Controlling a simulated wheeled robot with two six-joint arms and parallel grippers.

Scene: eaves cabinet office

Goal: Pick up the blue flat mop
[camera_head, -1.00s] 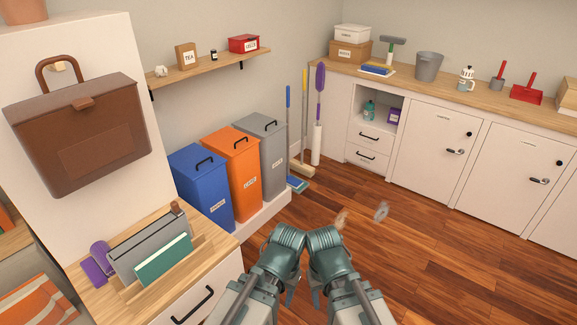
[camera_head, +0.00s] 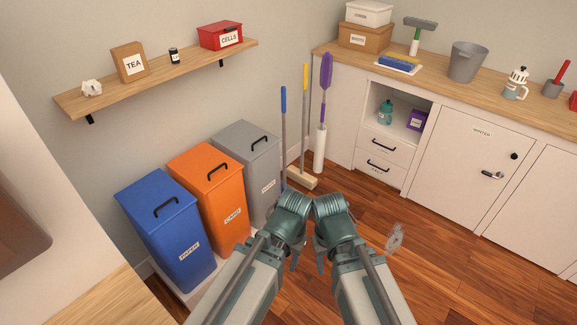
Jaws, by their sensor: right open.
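The blue flat mop (camera_head: 284,125) stands upright against the wall, just right of the grey bin. Its blue-topped handle shows; its head is hidden behind my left arm's wrist. My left gripper (camera_head: 295,262) points down in front of the bins, at the lower middle, and its jaw opening is hard to make out. My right gripper (camera_head: 320,262) is beside it, open and pointing down over the floor. Neither gripper touches the mop.
A yellow-handled broom (camera_head: 305,125) and a purple duster (camera_head: 325,85) stand just right of the mop. The blue bin (camera_head: 165,235), orange bin (camera_head: 208,200) and grey bin (camera_head: 250,160) line the left wall. White cabinets (camera_head: 465,175) are at right.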

